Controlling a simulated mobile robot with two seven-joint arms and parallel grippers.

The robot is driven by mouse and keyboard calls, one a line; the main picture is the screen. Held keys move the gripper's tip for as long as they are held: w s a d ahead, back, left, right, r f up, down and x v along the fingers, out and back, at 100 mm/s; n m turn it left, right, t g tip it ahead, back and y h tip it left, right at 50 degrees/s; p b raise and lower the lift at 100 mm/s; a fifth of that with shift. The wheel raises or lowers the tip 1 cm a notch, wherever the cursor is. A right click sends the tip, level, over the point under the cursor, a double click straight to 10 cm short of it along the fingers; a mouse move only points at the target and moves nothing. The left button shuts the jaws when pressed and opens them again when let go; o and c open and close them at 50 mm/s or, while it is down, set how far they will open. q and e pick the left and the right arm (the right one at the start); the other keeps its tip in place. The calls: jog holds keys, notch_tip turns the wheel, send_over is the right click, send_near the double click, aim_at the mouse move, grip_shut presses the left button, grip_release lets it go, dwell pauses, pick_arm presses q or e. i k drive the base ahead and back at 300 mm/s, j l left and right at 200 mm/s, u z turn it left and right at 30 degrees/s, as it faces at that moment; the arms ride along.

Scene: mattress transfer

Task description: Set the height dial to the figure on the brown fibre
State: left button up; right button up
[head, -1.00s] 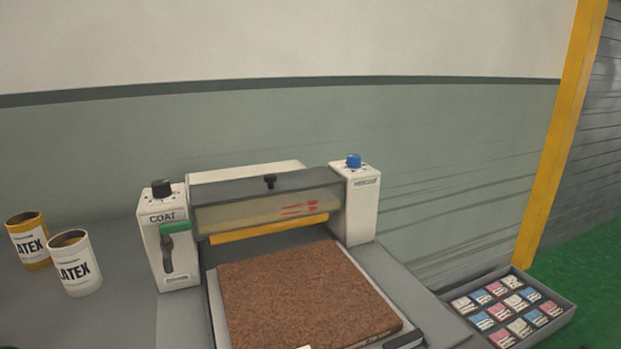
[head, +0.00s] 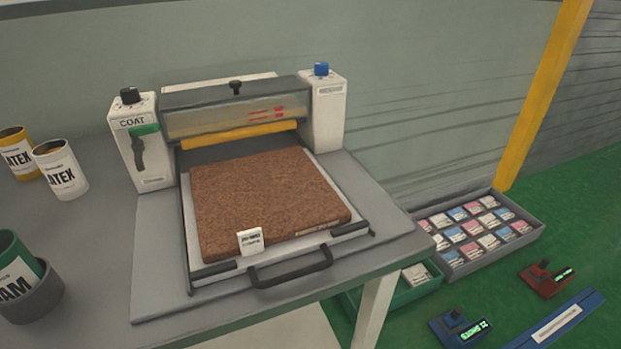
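The height dial appears to be the blue knob (head: 321,69) on top of the machine's right white post (head: 328,115); the print under it is too small to read. The brown fibre slab (head: 265,195) lies flat on a tray (head: 345,238) in front of the yellow roller (head: 240,134). A small white tag (head: 250,241) is at the slab's front edge, its print too blurred to read. Neither of my grippers is in view.
Two LATEX cans (head: 62,170) stand at the left, with a green can (head: 18,270) in a grey holder nearer. A grey crate of packets (head: 530,223), a green crate (head: 400,300) and small devices with displays (head: 462,328) are at the lower right.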

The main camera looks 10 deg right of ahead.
aim_at(321, 68)
jog(key=i+l+u, duration=0.35)
jog(key=i, duration=0.25)
jog(key=i+l+u, duration=0.35)
jog(key=i+l, duration=0.2)
jog(key=l, duration=0.15)
jog(key=i+l+u, duration=0.35)
jog(key=l, duration=0.4)
jog(key=i, duration=0.1)
